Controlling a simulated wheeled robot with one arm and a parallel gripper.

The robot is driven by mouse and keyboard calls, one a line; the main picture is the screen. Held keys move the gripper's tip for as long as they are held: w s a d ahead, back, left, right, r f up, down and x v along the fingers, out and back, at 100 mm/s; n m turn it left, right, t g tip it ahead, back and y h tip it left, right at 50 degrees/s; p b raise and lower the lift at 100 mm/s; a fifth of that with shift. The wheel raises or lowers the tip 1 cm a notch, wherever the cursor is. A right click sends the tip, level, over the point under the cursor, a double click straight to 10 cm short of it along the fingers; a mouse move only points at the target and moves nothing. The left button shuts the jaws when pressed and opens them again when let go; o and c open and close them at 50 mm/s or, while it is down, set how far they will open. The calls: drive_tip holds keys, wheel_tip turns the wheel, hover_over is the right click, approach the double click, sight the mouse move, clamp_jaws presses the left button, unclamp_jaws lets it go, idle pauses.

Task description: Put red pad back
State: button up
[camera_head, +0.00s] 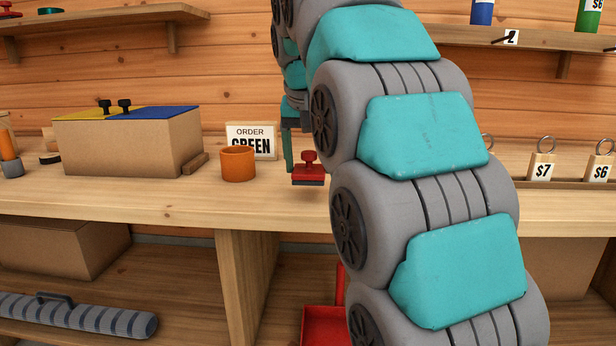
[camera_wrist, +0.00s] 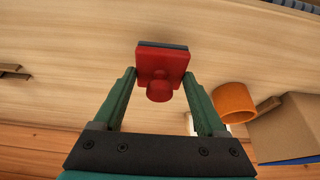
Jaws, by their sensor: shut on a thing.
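The red pad (camera_head: 309,173) is a small block with a round knob on top and a dark underside. It also shows in the wrist view (camera_wrist: 160,65), between the green fingers. My gripper (camera_wrist: 160,80) is shut on it. In the head view my gripper (camera_head: 303,150) is low over the counter, right of the orange cup, and the pad looks close to the counter top. I cannot tell whether the pad touches the counter.
On the wooden counter (camera_head: 180,210) stand an orange cup (camera_head: 238,164), an "ORDER GREEN" sign (camera_head: 265,141) and a cardboard box (camera_head: 125,145) with yellow and blue lids. Price-tagged padlocks (camera_head: 541,165) stand at the right. A red dustpan (camera_head: 325,326) is below. My arm hides the middle.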

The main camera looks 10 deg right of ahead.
sight(309, 171)
drive_tip(key=shift+s+f, duration=0.1)
drive_tip(key=shift+f, duration=1.6)
drive_tip(key=shift+f, duration=0.15)
drive_tip(key=o, duration=1.4)
drive_tip(key=shift+v, duration=3)
drive_tip(key=p+v, duration=0.5)
drive_tip(key=v, duration=0.1)
